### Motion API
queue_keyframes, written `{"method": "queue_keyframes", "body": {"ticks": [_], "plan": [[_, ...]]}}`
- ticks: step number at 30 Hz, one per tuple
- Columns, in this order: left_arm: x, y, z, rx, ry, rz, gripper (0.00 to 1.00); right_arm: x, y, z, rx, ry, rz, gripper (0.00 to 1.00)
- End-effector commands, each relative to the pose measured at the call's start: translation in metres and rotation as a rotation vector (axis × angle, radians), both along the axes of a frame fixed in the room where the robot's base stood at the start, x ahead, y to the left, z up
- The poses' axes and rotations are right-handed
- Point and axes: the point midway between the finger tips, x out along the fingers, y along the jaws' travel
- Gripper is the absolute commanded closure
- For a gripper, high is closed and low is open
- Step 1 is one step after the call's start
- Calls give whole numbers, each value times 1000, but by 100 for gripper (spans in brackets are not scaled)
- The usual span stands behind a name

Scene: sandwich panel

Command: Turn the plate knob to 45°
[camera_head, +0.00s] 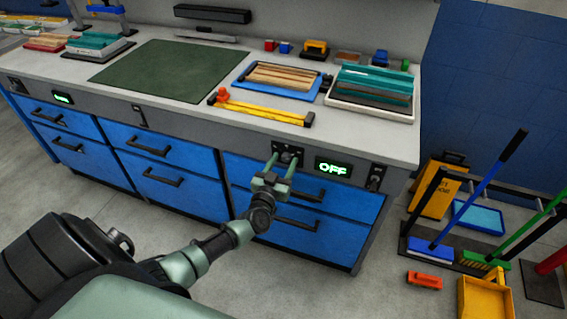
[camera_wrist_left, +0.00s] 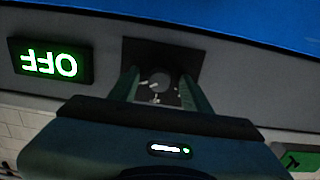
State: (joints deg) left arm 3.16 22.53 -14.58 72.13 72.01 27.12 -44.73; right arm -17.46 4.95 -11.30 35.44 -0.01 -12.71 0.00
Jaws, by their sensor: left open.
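A small round grey knob (camera_wrist_left: 158,82) sits on a dark square plate (camera_wrist_left: 186,58) in the counter's front panel. Light marks surround the knob in the left wrist view. The display (camera_head: 333,168) beside it reads OFF in green; it shows upside down in the left wrist view (camera_wrist_left: 50,62). My left gripper (camera_head: 285,160) is in front of this plate, its green fingers open, one on each side of the knob. I cannot tell whether they touch it. In the head view the fingers largely hide the knob. My right gripper is not in view.
Blue drawers (camera_head: 170,185) with dark handles lie below the panel. A switch plate (camera_head: 376,177) is right of the display. Another green display (camera_head: 62,98) is at the far left. A yellow-handled tool (camera_head: 262,109) lies near the counter edge. Brooms (camera_head: 480,190) stand at the right.

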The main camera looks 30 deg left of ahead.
Motion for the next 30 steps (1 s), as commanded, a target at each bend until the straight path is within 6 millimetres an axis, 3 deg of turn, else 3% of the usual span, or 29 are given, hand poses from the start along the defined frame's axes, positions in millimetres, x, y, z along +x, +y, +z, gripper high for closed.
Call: {"method": "queue_keyframes", "body": {"ticks": [1,6,20,30], "plan": [[0,0,0,0,0,0,57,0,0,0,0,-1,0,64],[0,0,0,0,0,0,100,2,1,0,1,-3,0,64],[-1,0,-1,-86,-21,1,100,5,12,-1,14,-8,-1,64],[0,-1,-1,-358,-85,1,100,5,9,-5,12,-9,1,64]]}}
